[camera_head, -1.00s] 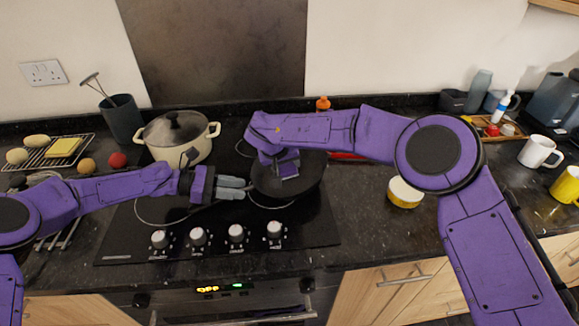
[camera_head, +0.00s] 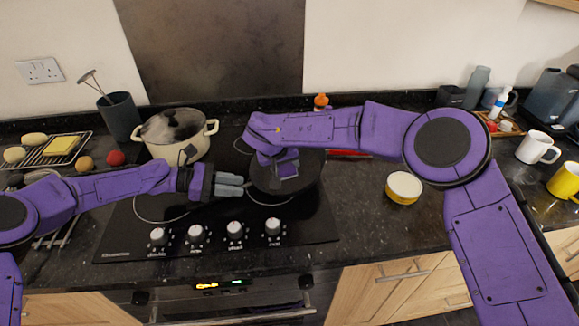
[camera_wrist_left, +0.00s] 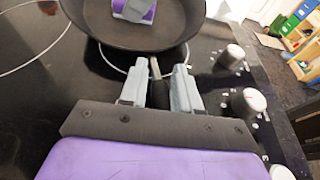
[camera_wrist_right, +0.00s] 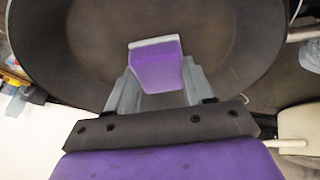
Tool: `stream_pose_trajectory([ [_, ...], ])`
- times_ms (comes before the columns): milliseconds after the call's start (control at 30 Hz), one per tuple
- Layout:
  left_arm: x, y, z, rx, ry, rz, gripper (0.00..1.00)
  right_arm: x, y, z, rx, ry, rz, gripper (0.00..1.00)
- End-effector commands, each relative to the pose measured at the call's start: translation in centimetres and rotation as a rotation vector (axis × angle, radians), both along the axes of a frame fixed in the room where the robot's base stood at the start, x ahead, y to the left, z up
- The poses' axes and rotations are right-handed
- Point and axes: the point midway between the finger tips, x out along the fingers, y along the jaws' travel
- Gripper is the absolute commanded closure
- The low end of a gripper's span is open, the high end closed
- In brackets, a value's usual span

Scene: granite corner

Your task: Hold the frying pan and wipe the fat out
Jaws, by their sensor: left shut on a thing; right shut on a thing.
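The dark frying pan (camera_head: 306,181) sits on the black hob, right of the pot. My left gripper (camera_head: 238,186) is shut on the pan's short handle, which shows between its fingers in the left wrist view (camera_wrist_left: 155,68). My right gripper (camera_wrist_right: 156,88) is shut on a purple sponge (camera_wrist_right: 157,68) with a pale face, inside the pan. In the head view the sponge (camera_head: 287,170) is partly hidden by my right arm. The pan floor (camera_wrist_right: 205,35) looks brownish; I cannot make out separate patches of fat.
A cream pot (camera_head: 190,146) with a lid stands behind my left arm. Hob knobs (camera_head: 234,232) line the front. A yellow-and-white round tub (camera_head: 403,188) is on the counter at right, with mugs (camera_head: 537,148) beyond. An orange-capped bottle (camera_head: 321,101) stands behind the pan.

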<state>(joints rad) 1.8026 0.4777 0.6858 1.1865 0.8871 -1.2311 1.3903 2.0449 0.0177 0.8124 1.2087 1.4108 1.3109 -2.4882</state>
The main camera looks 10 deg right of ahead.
Motion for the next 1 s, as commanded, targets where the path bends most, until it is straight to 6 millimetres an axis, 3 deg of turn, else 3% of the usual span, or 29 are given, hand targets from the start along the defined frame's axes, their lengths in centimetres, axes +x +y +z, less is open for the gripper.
stream_pose_trajectory([
  [267,-0.1,0.1,-0.4,0.005,0.003,-0.002,0.86,0.9,0.4,0.0,0.000,0.000,0.000,0.72],
  [633,-0.1,0.1,-0.4,0.005,0.003,-0.001,0.86,-2.0,-1.0,0.0,-0.001,0.001,0.001,0.72],
  [1000,-0.1,0.1,-0.4,0.005,0.003,0.000,0.86,-2.4,-1.2,0.0,-0.001,0.003,-0.001,0.72],
])
